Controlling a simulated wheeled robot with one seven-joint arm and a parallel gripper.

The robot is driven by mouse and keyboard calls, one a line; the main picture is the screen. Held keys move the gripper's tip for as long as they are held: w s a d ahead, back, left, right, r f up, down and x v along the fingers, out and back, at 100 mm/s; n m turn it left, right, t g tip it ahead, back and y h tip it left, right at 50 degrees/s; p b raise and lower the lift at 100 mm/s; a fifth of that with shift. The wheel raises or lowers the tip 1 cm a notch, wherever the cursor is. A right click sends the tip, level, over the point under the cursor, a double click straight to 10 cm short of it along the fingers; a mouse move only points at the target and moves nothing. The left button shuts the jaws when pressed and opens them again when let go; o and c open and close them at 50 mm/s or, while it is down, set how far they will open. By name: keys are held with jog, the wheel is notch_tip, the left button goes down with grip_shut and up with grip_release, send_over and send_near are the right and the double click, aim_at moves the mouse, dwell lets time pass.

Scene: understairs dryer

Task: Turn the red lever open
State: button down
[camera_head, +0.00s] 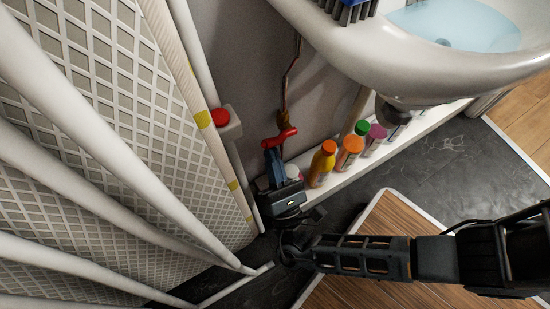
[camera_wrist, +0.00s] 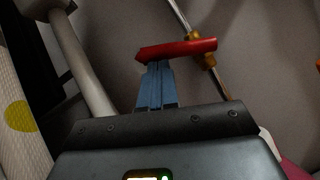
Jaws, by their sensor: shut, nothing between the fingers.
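The red lever (camera_head: 279,138) sits on a brass valve on a copper pipe against the grey wall. In the wrist view the red lever (camera_wrist: 177,49) lies nearly level across the picture, its right end over the brass fitting. My gripper (camera_head: 273,152) has blue fingers and is shut with nothing between them. In the wrist view my gripper (camera_wrist: 156,64) has its fingertips at the lower edge of the lever's left half. They look very close to it, but I cannot tell whether they touch.
A white ledge (camera_head: 331,177) with several bottles, including a yellow one (camera_head: 322,163), runs right of my gripper. A white sink (camera_head: 410,70) overhangs at upper right. A white pipe with a red knob (camera_head: 221,117) and a lattice panel (camera_head: 110,100) stand left.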

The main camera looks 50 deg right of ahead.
aim_at(283, 142)
notch_tip(283, 142, up, 3)
jog(key=m+g+h+p, duration=0.1)
jog(key=m, duration=0.2)
jog(key=m+g+h+p, duration=0.1)
jog(key=m+g, duration=0.1)
jog(key=m, duration=0.1)
jog(key=shift+g+h, duration=0.3)
jog(key=r+m+g+p, duration=0.1)
jog(key=m+p, duration=0.1)
jog(key=d+r+m+g+p, duration=0.1)
jog(key=m+g, duration=0.1)
jog(key=m, duration=0.1)
jog(key=d+r+m+g+p, duration=0.1)
jog(key=m+p, duration=0.1)
jog(key=m, duration=0.1)
jog(key=shift+s+r+g+p, duration=0.3)
jog(key=shift+s+g+p, duration=0.05)
jog(key=shift+g, duration=0.05)
jog(key=shift+s+d+r+m+g+y+p, duration=0.1)
jog(key=shift+d+r+m+g+y+p, duration=0.2)
jog(key=shift+m+p, duration=0.35)
jog(key=shift+s+d+r+m+g+y+p, duration=0.1)
jog(key=shift+d+m+g+y+p, duration=0.3)
jog(key=shift+m, duration=0.45)
jog(key=shift+f, duration=0.1)
jog(key=p+v, duration=0.1)
jog(key=v, duration=0.7)
